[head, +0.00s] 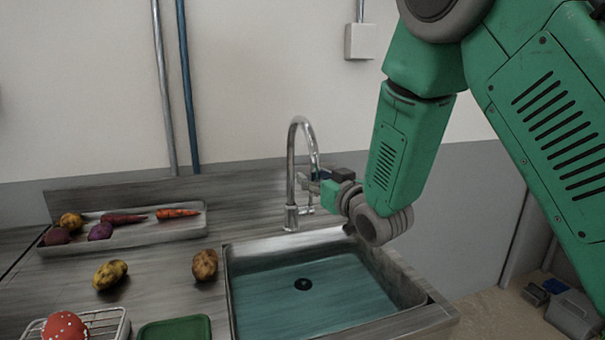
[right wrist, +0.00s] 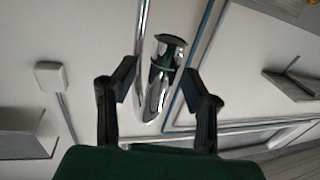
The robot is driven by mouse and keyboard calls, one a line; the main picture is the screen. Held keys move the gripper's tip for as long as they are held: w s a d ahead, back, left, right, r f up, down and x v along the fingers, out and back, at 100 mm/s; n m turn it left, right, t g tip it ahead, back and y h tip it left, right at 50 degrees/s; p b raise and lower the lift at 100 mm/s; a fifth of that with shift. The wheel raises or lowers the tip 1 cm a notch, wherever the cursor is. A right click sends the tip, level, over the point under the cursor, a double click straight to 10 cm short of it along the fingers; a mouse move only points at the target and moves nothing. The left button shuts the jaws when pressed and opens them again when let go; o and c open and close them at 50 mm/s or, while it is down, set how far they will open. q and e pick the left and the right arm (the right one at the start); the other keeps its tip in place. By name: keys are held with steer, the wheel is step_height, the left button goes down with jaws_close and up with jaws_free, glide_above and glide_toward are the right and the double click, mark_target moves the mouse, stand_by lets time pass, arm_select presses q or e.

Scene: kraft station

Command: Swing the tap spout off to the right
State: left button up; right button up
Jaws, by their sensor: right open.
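The chrome tap stands behind the sink, and its tall curved spout (head: 292,150) arches over with the end hanging toward the right, beside my right gripper (head: 318,184). In the right wrist view, which looks upside down, the spout (right wrist: 151,110) shows between the two separated dark fingers of my right gripper (right wrist: 159,75). I see a gap at both sides of it, and I cannot tell how deep between the fingers it is. My right gripper is open and holds nothing. Its fingertips are partly hidden in the head view. My left gripper is not in view.
The sink basin (head: 238,290) lies below the tap. A tray (head: 150,234) of vegetables stands at the back left. Two potatoes, one of them here (head: 205,265), lie left of the sink. A wire rack (head: 118,325) and a green container (head: 175,329) are in front.

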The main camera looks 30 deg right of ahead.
steer(key=shift+w, duration=0.1)
steer(key=shift+r, duration=0.1)
jaws_close()
steer(key=shift+d, duration=0.1)
